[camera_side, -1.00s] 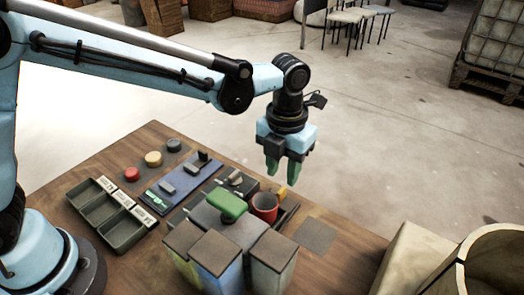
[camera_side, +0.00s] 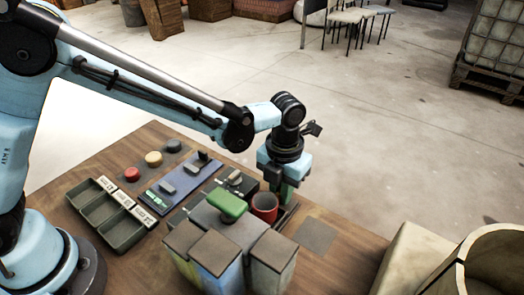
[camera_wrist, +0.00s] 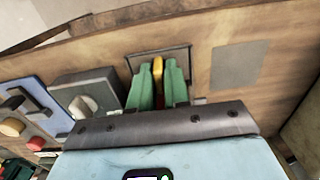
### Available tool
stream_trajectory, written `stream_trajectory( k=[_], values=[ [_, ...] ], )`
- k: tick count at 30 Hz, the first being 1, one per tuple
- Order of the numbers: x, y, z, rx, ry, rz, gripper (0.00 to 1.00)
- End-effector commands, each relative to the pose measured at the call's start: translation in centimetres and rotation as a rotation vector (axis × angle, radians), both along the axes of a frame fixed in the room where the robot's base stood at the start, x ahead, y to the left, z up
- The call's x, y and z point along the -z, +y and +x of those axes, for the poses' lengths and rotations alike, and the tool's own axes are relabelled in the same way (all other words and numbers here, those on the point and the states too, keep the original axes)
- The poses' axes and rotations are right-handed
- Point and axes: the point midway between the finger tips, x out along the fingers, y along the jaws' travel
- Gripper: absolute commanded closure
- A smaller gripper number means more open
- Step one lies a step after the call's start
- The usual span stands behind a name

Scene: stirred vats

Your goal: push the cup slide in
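The red cup (camera_side: 265,205) stands upright beside the green-topped machine. A dark cup slide (camera_side: 287,217) lies next to the cup, partly hidden by my gripper. In the wrist view the slide shows as a dark-framed tray (camera_wrist: 184,54) with a yellow piece (camera_wrist: 158,66), perhaps its handle. My gripper (camera_side: 280,191) is low beside the cup. In the wrist view its two green fingers (camera_wrist: 159,78) stand slightly apart, with the yellow piece in line with the gap and some red below. I cannot tell whether the fingers touch or hold the yellow piece.
The machine's green lid (camera_side: 227,204) and several square vats (camera_side: 216,254) stand left and in front of the cup. A blue control panel (camera_side: 178,184) and compartment tray (camera_side: 122,232) lie further left. A grey square (camera_side: 316,236) marks clear wood at the right.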

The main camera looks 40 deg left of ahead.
Motion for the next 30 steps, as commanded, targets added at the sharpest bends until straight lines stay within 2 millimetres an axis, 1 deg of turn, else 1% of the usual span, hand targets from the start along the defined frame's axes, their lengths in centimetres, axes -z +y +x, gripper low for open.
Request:
stream_trajectory(
  k=[11,14,18,21,30],
  values=[
    [0.0,0.0,-0.1,0.000,0.000,0.000,1.00],
    [-0.1,-0.1,-1.2,0.002,0.000,0.000,1.00],
    [-0.1,-0.1,-3.3,0.003,0.001,-0.001,1.00],
    [-0.1,-0.1,-4.2,0.002,0.001,-0.001,1.00],
    [0.0,-0.1,-4.4,0.001,0.002,-0.001,1.00]
  ],
)
